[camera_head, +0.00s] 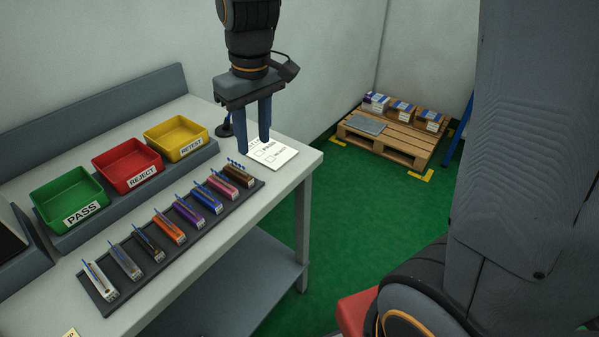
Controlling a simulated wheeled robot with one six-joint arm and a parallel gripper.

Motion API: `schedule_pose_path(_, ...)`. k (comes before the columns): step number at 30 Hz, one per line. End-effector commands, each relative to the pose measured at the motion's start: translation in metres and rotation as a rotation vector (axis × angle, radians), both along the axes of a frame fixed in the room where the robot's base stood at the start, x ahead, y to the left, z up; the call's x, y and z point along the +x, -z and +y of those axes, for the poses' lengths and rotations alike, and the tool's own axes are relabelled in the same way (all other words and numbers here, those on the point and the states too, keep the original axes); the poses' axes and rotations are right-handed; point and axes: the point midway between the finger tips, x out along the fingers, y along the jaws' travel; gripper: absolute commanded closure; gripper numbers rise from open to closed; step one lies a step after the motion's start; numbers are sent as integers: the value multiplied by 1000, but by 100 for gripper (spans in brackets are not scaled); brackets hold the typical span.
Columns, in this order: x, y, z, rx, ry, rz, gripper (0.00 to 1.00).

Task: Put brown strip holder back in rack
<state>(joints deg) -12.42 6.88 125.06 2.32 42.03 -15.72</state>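The brown strip holder (238,176) sits at the far right end of a dark rack (199,231) on the bench, with a row of small blue tips along its top. I cannot tell whether it is fully seated. My gripper (253,146) points down above and slightly beyond the brown holder. Its two blue fingers are apart with nothing between them. They appear clear of the holder.
Several other coloured holders fill the rack, with the pink holder (231,186) beside the brown one. Green (70,198), red (128,164) and yellow (177,137) bins stand behind. A printed card (276,156) lies near the bench's right end. A pallet (392,140) stands on the floor.

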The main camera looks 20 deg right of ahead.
Motion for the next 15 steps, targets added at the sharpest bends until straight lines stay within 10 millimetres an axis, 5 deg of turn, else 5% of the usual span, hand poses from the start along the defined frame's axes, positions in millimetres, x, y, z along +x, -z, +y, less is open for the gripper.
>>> schedule_pose_path(3,-44,37,-51,-8,188,21,65)
schedule_pose_path(6,-79,61,-80,-9,322,29,65)
schedule_pose_path(10,-110,79,-101,-10,431,33,65)
schedule_pose_path(15,-118,84,-105,-9,461,34,65)
